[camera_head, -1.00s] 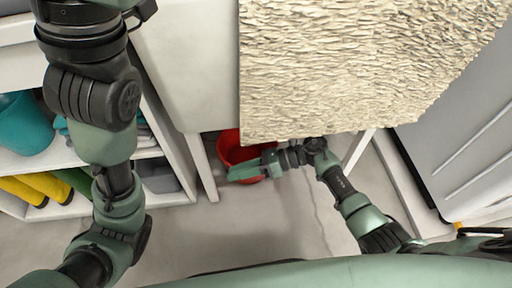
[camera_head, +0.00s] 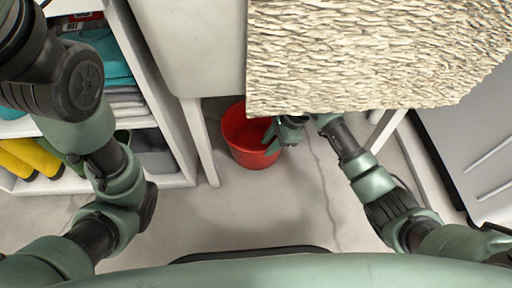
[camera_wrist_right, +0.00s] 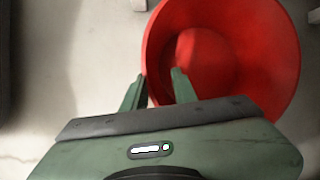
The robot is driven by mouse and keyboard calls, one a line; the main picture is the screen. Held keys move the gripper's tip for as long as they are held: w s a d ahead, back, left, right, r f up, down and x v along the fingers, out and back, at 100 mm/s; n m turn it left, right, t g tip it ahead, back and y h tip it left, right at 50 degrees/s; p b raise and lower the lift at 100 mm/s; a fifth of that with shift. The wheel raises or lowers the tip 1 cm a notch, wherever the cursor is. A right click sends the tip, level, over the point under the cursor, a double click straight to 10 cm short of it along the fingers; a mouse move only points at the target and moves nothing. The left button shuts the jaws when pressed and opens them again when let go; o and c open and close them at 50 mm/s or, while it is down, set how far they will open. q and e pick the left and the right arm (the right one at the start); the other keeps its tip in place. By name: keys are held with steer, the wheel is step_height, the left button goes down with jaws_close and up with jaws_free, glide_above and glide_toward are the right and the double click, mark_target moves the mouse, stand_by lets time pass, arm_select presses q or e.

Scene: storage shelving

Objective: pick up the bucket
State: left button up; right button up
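A red bucket (camera_head: 247,143) stands upright on the floor under the edge of the stone-textured slab, and its inside looks empty. My right gripper (camera_head: 270,138) is at the bucket's right side in the head view. In the right wrist view the bucket (camera_wrist_right: 235,50) fills the upper right. There the right gripper (camera_wrist_right: 158,82) is open, with one finger outside the rim and the other over the bucket's inside, so the wall lies between them. I cannot tell whether either finger touches it. My left arm comes in at the left; its gripper is out of the picture.
The slab (camera_head: 370,60) overhangs the bucket and part of my right arm. A white leg (camera_head: 205,150) stands just left of the bucket. White shelves (camera_head: 120,185) with yellow and teal items are at the left. Floor (camera_head: 260,215) in front is clear.

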mark_target(259, 158)
steer(key=shift+b+x, duration=0.6)
steer(key=shift+x, duration=0.65)
steer(key=b+x, duration=0.3)
steer(key=b, duration=0.1)
steer(key=shift+s+a+f, duration=0.25)
steer(key=shift+s+f, duration=0.05)
steer(key=shift+s, duration=0.1)
steer(key=shift+a+f+b, duration=0.25)
steer(key=shift+f+b, duration=0.2)
steer(key=shift+f, duration=0.05)
jaws_close()
steer(key=shift+r, duration=0.1)
